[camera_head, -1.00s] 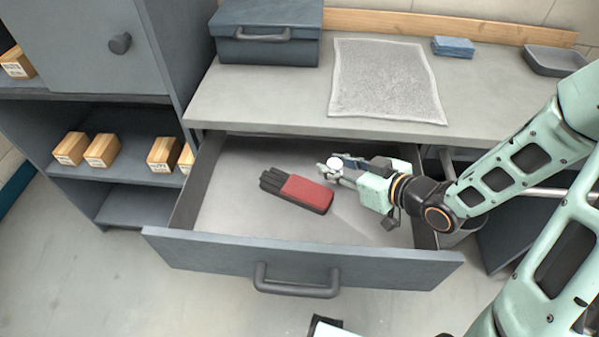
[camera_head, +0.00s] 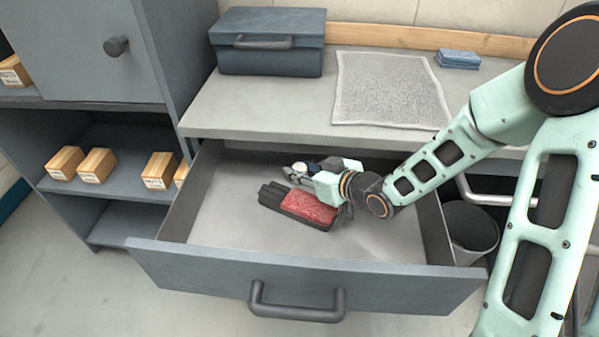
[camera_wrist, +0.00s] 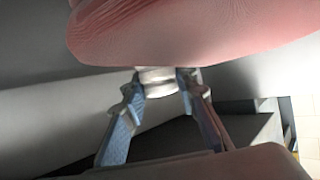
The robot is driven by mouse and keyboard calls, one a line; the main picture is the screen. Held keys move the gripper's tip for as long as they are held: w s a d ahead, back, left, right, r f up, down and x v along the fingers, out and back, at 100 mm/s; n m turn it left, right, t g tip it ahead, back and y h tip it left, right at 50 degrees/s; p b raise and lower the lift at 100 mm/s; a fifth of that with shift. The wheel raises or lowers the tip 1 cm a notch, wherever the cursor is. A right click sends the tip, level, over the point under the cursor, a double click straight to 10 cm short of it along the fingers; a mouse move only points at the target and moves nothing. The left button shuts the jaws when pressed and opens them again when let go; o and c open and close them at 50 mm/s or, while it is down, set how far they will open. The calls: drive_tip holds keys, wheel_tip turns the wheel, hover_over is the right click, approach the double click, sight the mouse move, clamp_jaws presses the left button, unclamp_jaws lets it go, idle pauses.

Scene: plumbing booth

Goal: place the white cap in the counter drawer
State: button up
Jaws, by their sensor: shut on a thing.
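The counter drawer (camera_head: 215,218) is pulled open below the counter. My gripper (camera_head: 294,173) is inside the drawer area, near its back, reaching in from the right. It is shut on the small white cap (camera_head: 301,167). The cap also shows between the two fingertips in the wrist view (camera_wrist: 157,80). In the head view the gripper partly hides the cap. I cannot tell whether the cap touches the drawer floor.
A red and black glove (camera_head: 305,207) lies in the drawer just in front of my gripper; its red part looms close in the wrist view (camera_wrist: 185,30). The drawer's left floor is clear. A toolbox (camera_head: 268,55), grey mat (camera_head: 388,90) and blue cloths (camera_head: 458,54) lie on the counter.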

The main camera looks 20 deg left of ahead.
drive_tip(key=shift+w+a, duration=0.1)
drive_tip(key=shift+f, duration=0.2)
drive_tip(key=o, duration=0.9)
drive_tip(key=shift+o, duration=0.2)
drive_tip(key=shift+r, duration=0.1)
drive_tip(key=shift+r, duration=0.2)
drive_tip(key=p+v, duration=0.3)
drive_tip(key=v, duration=0.9)
drive_tip(key=shift+f+p, duration=0.1)
drive_tip(key=shift+p, duration=0.2)
